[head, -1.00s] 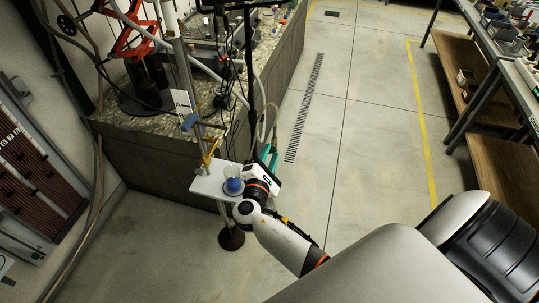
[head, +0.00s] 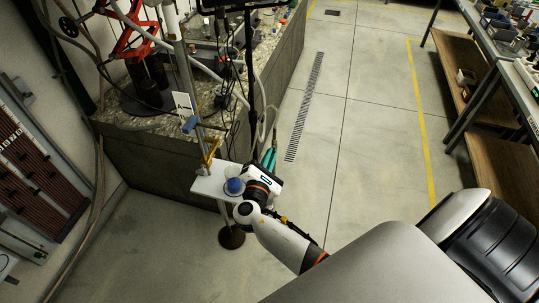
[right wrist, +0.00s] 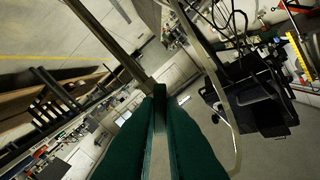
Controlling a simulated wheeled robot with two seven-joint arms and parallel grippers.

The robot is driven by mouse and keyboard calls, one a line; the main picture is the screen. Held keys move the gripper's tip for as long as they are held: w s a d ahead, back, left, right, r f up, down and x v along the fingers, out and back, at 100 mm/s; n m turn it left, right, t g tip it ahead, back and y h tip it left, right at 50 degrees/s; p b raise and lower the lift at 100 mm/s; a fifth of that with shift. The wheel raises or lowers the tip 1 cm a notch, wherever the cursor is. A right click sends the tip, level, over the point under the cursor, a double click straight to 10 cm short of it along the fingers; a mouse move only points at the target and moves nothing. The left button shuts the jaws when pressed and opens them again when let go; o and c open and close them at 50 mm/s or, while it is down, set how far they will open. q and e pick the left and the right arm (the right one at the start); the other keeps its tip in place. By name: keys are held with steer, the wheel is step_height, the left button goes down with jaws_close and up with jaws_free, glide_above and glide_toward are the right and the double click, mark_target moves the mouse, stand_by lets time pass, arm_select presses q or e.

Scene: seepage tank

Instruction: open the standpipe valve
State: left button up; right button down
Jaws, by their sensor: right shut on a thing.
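My right gripper (head: 269,156) is beside the small white shelf, its green fingers close together. In the right wrist view the fingers (right wrist: 160,100) almost meet along their length. A grey upright pipe (head: 179,60) with a blue clamp (head: 190,123) and a yellow fitting (head: 210,152) stands left of the gripper. I cannot tell which part is the standpipe valve. In the right wrist view a pale rod (right wrist: 105,38) runs down towards the fingertips. My left gripper is not in view.
A blue-filled beaker (head: 234,186) stands on the white shelf (head: 207,184), close to my right wrist. The stone-walled tank (head: 160,160) is behind, with hoses and cables hanging at its corner. Open floor (head: 370,150) lies to the right, before a bench.

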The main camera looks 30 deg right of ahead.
steer(key=shift+n+p, duration=1.6)
steer(key=shift+n, duration=3.1)
steer(key=c, duration=1.5)
jaws_free()
steer(key=shift+c, duration=0.2)
steer(key=b+v, duration=0.3)
steer(key=v, duration=0.9)
steer(key=shift+b, duration=0.3)
